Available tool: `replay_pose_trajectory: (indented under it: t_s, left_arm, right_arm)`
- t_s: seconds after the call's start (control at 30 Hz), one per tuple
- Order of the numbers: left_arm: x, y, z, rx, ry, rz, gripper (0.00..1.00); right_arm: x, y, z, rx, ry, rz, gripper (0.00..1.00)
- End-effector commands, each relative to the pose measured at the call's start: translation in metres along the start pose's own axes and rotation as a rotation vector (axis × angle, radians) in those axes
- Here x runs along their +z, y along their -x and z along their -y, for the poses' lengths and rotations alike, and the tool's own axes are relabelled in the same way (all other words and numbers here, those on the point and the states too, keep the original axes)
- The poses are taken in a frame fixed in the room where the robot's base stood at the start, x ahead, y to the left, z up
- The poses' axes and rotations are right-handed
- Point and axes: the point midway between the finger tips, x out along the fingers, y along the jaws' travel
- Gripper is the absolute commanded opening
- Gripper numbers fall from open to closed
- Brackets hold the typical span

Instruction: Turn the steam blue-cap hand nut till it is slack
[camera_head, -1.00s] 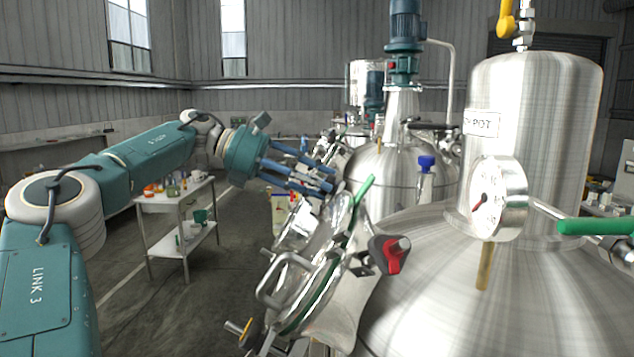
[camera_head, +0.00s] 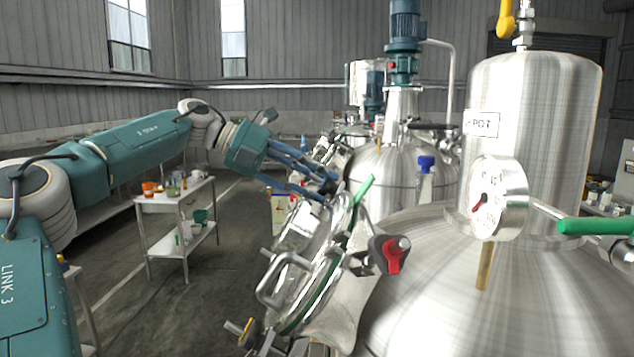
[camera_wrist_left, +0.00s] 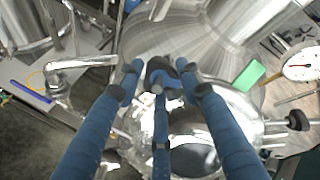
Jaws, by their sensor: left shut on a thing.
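Another hand nut (camera_head: 388,254), dark with a red cap, stands on the near side of the lid, clear of the gripper. My right gripper is not in view.
A green-handled lever (camera_head: 362,190) stands close right of the gripper. A pressure gauge (camera_head: 498,198) and a green-handled valve (camera_head: 595,226) are on the right. A blue-topped fitting (camera_head: 426,164) stands behind. A white side table (camera_head: 165,203) is at left, with open floor before it.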

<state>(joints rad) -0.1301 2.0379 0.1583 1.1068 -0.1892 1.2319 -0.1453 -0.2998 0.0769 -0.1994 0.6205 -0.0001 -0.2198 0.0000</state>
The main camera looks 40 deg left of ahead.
Motion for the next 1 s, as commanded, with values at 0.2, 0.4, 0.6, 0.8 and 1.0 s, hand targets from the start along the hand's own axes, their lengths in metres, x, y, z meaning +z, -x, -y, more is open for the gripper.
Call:
replay_pose_trajectory:
  t_s: [0.2,0.4,0.6,0.8,1.0]
  left_arm:
    - [0.0004,0.0001,0.0013,0.037,0.202,0.001,0.1]
    - [0.0009,0.0001,0.002,0.068,0.39,0.001,0.1]
    - [0.001,-0.0002,0.0021,0.101,0.577,0.001,0.1]
    - [0.0021,0.0,0.003,0.128,0.749,0.003,0.1]
    - [0.0025,-0.0001,0.0034,0.15,0.887,0.003,0.1]
  right_arm:
    - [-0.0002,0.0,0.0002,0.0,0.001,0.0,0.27]
    - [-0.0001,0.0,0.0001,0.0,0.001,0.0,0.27]
    - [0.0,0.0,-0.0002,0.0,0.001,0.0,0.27]
    - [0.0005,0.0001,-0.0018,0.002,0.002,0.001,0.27]
    - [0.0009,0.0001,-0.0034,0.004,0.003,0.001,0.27]
